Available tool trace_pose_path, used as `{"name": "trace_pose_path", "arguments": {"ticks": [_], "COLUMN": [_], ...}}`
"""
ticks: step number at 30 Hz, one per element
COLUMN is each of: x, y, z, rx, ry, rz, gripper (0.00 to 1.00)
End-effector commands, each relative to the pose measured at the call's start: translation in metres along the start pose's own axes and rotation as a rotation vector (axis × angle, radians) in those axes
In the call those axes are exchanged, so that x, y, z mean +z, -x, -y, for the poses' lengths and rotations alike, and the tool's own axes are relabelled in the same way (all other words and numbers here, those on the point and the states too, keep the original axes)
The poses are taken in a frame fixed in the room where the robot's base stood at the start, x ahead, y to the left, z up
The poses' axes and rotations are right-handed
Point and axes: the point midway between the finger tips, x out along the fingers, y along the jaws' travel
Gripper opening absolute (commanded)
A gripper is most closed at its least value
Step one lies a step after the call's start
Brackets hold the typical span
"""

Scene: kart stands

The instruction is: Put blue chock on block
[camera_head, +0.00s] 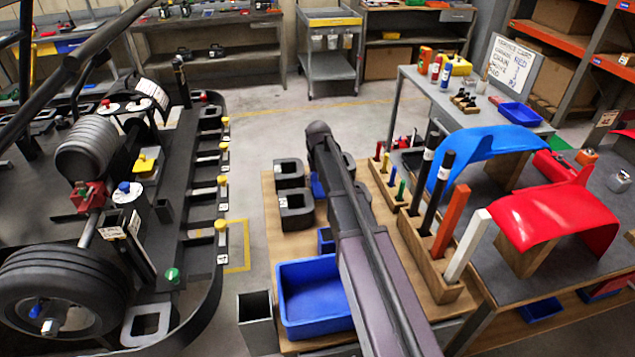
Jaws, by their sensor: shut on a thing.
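My arm reaches away from me over the wooden table (268,228). It hides my fingertips, so I cannot see the jaws or what is between them. A small blue piece (318,186), possibly the blue chock, shows at the left side of my arm, partly covered by it. Another small blue piece (325,240) shows nearer me, behind the blue tray, also partly covered. I cannot tell which is the chock. Two dark blocks with notches stand left of my arm, one farther back (289,174) and one nearer (297,210). More dark shapes behind my arm are mostly hidden.
An empty blue tray (302,293) sits at the table's near left, beside a grey open bin (257,322). Wooden racks with upright coloured bars (450,238) stand close right of my arm. A kart (75,290) stands left. Floor between kart and table is clear.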

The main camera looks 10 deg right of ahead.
Motion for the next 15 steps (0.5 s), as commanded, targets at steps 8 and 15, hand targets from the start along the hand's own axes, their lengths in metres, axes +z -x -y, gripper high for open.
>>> {"name": "trace_pose_path", "arguments": {"ticks": [8,15], "x": [0.000,0.000], "y": [0.036,0.058], "z": [0.000,0.000], "rx": [0.000,0.000], "ry": [0.000,0.000], "rz": [0.000,0.000], "gripper": [0.10,0.10]}}
